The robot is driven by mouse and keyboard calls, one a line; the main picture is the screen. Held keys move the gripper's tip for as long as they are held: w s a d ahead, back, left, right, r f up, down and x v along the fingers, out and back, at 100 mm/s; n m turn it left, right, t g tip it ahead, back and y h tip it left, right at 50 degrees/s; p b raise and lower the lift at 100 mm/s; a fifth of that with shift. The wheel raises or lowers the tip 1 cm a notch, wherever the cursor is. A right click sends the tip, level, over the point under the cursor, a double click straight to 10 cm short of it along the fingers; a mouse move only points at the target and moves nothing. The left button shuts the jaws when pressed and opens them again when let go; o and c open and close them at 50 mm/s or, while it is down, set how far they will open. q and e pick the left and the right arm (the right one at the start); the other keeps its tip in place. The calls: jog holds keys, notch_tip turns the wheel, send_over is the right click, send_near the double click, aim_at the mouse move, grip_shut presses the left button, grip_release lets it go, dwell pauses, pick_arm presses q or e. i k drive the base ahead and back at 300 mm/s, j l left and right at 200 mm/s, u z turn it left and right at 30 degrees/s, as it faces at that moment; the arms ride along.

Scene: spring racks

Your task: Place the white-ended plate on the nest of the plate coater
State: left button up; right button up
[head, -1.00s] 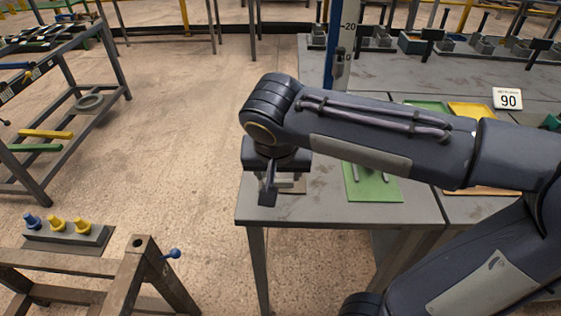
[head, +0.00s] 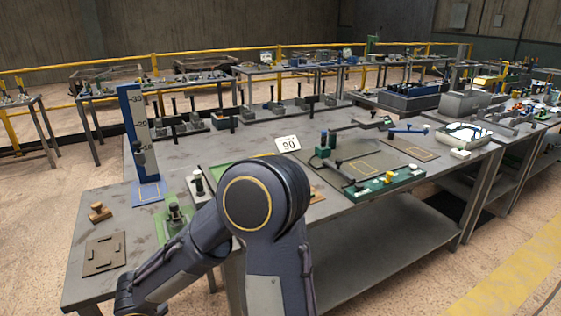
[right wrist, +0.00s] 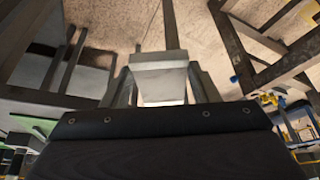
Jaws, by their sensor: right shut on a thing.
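In the right wrist view my right gripper (right wrist: 162,90) is shut on a pale plate (right wrist: 160,68), whose whitish end shows between the fingers. The rest of the plate is hidden, and the floor shows beyond it. In the head view my right arm bends at the bottom middle, and its gripper is out of the picture. My left gripper is in neither view. I cannot tell for sure which fixture is the plate coater. A green fixture (head: 392,182) with a post stands on the long table, beside a brown board (head: 374,165) with a yellow outline.
More benches and a yellow rail (head: 200,82) stand behind. Yellow-marked floor is free at lower right.

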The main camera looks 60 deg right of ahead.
aim_at(363, 167)
jog(key=k+l, duration=0.2)
jog(key=l, duration=0.35)
jog(key=k+l, duration=0.2)
jog(key=l, duration=0.35)
jog(key=k+l, duration=0.25)
jog(key=l, duration=0.3)
jog(key=k+l, duration=0.2)
jog(key=l, duration=0.3)
jog(key=k+l, duration=0.2)
jog(key=l, duration=0.35)
jog(key=k+l, duration=0.2)
jog(key=l, duration=0.35)
jog(key=k+l, duration=0.25)
jog(key=l, duration=0.3)
jog(key=k+l, duration=0.2)
jog(key=l, duration=0.35)
